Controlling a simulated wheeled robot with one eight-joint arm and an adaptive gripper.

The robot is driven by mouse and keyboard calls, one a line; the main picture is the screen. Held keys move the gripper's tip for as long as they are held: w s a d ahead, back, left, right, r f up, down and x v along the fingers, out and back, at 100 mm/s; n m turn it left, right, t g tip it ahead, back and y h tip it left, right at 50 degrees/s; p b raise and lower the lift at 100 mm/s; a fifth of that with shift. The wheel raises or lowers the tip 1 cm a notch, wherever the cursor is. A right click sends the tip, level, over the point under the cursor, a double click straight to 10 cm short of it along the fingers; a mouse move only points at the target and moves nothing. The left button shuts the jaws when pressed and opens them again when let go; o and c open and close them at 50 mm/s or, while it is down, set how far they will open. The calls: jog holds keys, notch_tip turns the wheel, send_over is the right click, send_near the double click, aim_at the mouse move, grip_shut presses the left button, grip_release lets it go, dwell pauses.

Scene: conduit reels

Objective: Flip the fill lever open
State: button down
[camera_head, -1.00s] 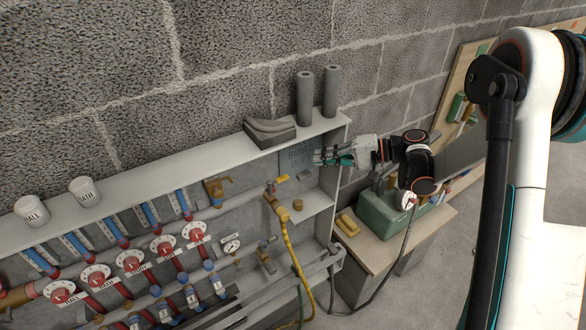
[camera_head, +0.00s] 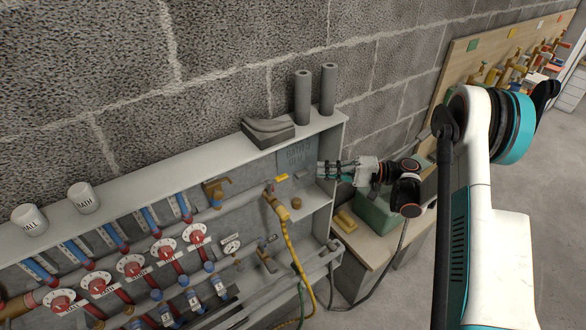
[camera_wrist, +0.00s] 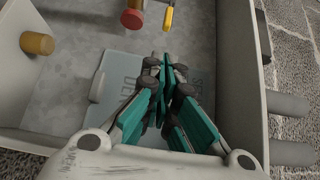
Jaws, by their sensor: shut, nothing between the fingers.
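A small yellow lever (camera_head: 281,178) sits on top of a brass valve (camera_head: 277,205) in the wall cabinet, with a yellow hose hanging from the valve. No label marks it as the fill lever in these views. In the wrist view, the yellow lever (camera_wrist: 168,18) shows at the top, beyond the fingertips. My gripper (camera_head: 322,170) is at the cabinet's right end, to the right of the lever and apart from it. In the wrist view, my gripper's (camera_wrist: 165,68) teal fingers are together and hold nothing.
The cabinet's right side wall (camera_head: 335,160) stands close to my gripper. A grey lettered plate (camera_head: 296,160) is behind the fingers. A brass knob (camera_wrist: 37,43) is at the left of the wrist view. Two grey foam tubes (camera_head: 302,97) stand on top. A green box (camera_head: 375,212) sits on the bench.

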aim_at(281, 178)
jog(key=a+b, duration=0.1)
jog(key=a, duration=0.2)
jog(key=a+b, duration=0.1)
jog(key=a, duration=0.2)
jog(key=w+a+b, duration=0.1)
jog(key=a, duration=0.3)
jog(key=shift+s+d, duration=0.1)
jog(key=shift+d, duration=0.05)
